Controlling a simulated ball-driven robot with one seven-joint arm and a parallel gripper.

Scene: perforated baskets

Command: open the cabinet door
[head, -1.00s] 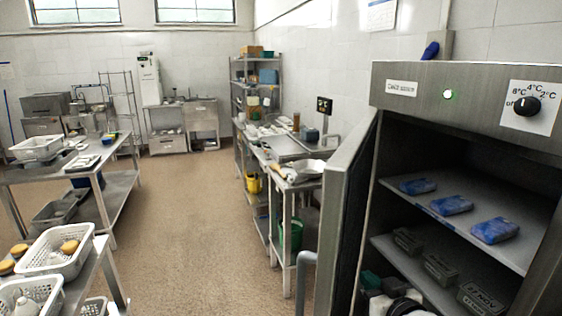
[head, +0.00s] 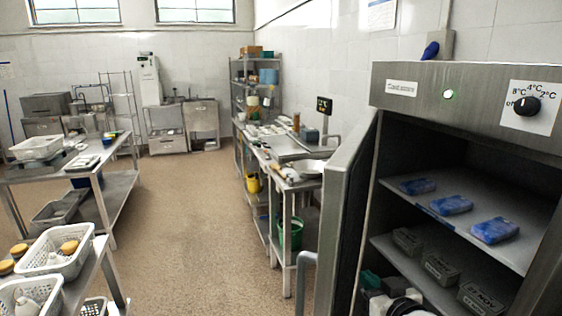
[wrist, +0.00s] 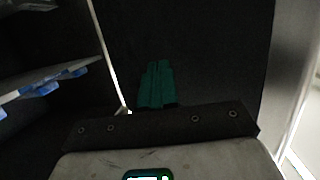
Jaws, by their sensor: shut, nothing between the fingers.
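The steel cabinet (head: 465,95) stands at the right in the head view. Its door (head: 345,190) stands open, swung out to the left, with a bar handle (head: 305,265) low on its outer side. My gripper (wrist: 157,85) shows green fingers pressed together, with nothing between them. In the wrist view it points at the dark inner face of the door (wrist: 215,50). In the head view, my gripper (head: 370,280) is low in the opening, between the door and the shelves. Whether its fingertips touch the door I cannot tell.
Blue packs (head: 452,205) lie on the cabinet's upper shelf, and grey blocks (head: 440,268) on the lower one. A steel side table (head: 290,187) with a sink stands behind the door. White baskets (head: 55,250) sit on a table at the left. The floor (head: 190,220) between is clear.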

